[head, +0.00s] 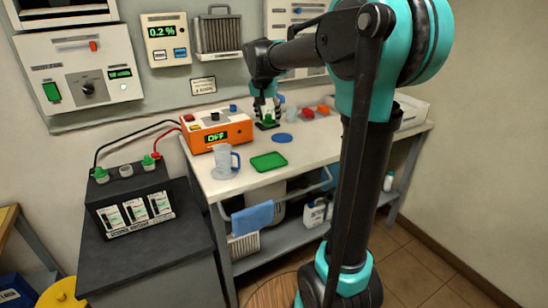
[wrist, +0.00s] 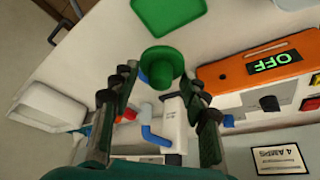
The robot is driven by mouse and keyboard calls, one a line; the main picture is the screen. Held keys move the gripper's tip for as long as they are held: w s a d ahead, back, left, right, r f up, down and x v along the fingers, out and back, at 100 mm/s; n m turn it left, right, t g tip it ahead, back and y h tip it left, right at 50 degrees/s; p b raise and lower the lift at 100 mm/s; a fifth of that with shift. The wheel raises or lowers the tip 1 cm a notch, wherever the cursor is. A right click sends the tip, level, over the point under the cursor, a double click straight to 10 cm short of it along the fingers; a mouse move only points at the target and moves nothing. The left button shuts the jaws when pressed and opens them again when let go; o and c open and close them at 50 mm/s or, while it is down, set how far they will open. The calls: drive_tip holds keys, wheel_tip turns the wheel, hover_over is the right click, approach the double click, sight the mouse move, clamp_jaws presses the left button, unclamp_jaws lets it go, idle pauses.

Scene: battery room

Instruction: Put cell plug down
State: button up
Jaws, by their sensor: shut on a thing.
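A green cell plug (wrist: 161,62) with a round top is held between the fingertips of my gripper (wrist: 160,82) in the wrist view. In the head view my gripper (head: 266,115) is above the back of the white bench, with a bit of the green plug (head: 268,121) showing. The gripper is shut on the plug. The dark battery (head: 128,195) on the left cabinet has a green plug on each side of its top and a pale uncovered opening between. A flat green tray (head: 269,161) lies on the bench; it also shows at the top of the wrist view (wrist: 168,14).
An orange charger (head: 217,132) reading OFF stands left of my gripper, with red and black leads to the battery. A clear jug (head: 224,160) and a blue disc (head: 282,137) are on the bench.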

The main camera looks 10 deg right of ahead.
wheel_tip(320, 180, down, 16)
drive_tip(key=shift+f, duration=0.1)
idle(0.4)
drive_tip(key=o, duration=0.9)
drive_tip(key=shift+f, duration=0.1)
drive_tip(key=shift+c, duration=0.2)
drive_tip(key=v, duration=1.2)
drive_tip(key=s+d+f+n+y, duration=0.1)
drive_tip(key=s+d+f+n, duration=0.1)
drive_tip(key=s+f, duration=0.7)
drive_tip(key=s+d+f+n+y, duration=0.1)
drive_tip(key=s+d+f+n, duration=0.2)
drive_tip(key=s+f, duration=0.6)
drive_tip(key=s+d, duration=0.1)
drive_tip(key=s, duration=0.7)
drive_tip(key=shift+s+f, duration=0.2)
drive_tip(key=shift+f, duration=0.05)
